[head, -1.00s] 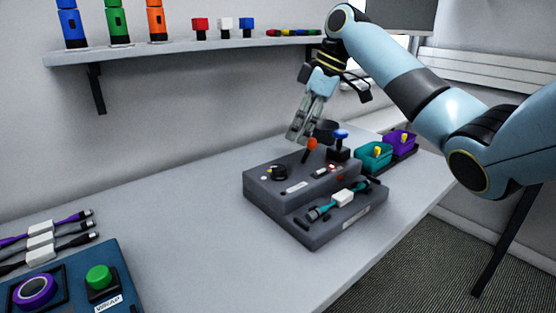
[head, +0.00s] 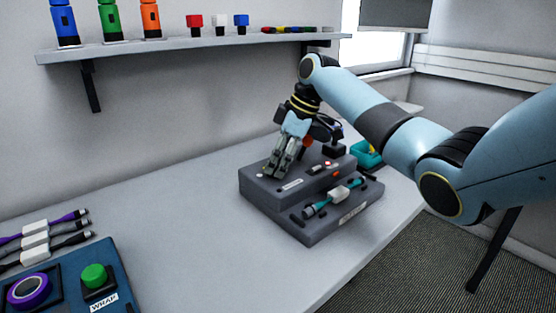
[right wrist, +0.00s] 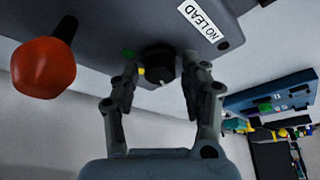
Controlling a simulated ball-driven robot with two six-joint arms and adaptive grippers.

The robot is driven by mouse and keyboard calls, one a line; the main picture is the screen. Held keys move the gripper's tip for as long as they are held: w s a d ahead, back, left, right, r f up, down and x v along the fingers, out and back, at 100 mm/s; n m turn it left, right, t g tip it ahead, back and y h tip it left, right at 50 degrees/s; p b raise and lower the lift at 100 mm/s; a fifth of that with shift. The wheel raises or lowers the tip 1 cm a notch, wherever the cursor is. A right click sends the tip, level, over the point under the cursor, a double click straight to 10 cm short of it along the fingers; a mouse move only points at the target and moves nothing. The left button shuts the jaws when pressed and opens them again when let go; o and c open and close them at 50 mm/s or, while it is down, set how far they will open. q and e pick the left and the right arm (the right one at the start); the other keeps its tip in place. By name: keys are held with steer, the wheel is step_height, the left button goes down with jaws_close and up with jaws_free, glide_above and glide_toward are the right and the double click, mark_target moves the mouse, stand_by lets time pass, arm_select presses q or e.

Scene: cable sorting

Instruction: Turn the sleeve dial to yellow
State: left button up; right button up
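The sleeve dial is a round black knob (right wrist: 159,66) on top of the grey machine (head: 262,188). In the right wrist view a green dot and a yellow dot lie beside its rim on the left. My right gripper (right wrist: 160,68) points down over the machine, with one finger on either side of the dial. Gaps show between the fingers and the knob, so it is open and not clamped. In the head view my right gripper (head: 276,170) hides the dial. My left gripper is not in view.
An orange ball-topped lever (right wrist: 43,67) stands close to my right gripper. A teal cable with a white sleeve (head: 339,193) lies at the machine's front. A teal bin (head: 368,155) stands behind my arm. A blue box with a green button (head: 94,276) is at front left.

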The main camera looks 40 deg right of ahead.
jaws_close()
steer(key=shift+r+m+p, duration=0.2)
steer(key=shift+m+p, duration=0.2)
steer(key=shift+p, duration=0.3)
steer(key=m+h+p, duration=0.1)
steer(key=m+p, duration=0.1)
steer(key=p, duration=0.2)
steer(key=m+t+h+p, duration=0.1)
steer(key=m+p, duration=0.2)
steer(key=p, duration=0.1)
steer(key=m+h+p, duration=0.1)
steer(key=m+p, duration=0.2)
steer(key=p, duration=0.1)
steer(key=shift+s+a+r+t, duration=0.1)
steer(key=shift+s+a+t, duration=0.05)
steer(key=shift+a+t, duration=0.15)
steer(key=shift+f+m+h+p, duration=0.2)
steer(key=shift+m+h+p, duration=0.4)
steer(key=shift+m+p, duration=0.95)
steer(key=shift+o, duration=1.4)
jaws_free()
steer(key=v, duration=1.1)
steer(key=shift+s+r, duration=0.2)
steer(key=shift+r, duration=0.15)
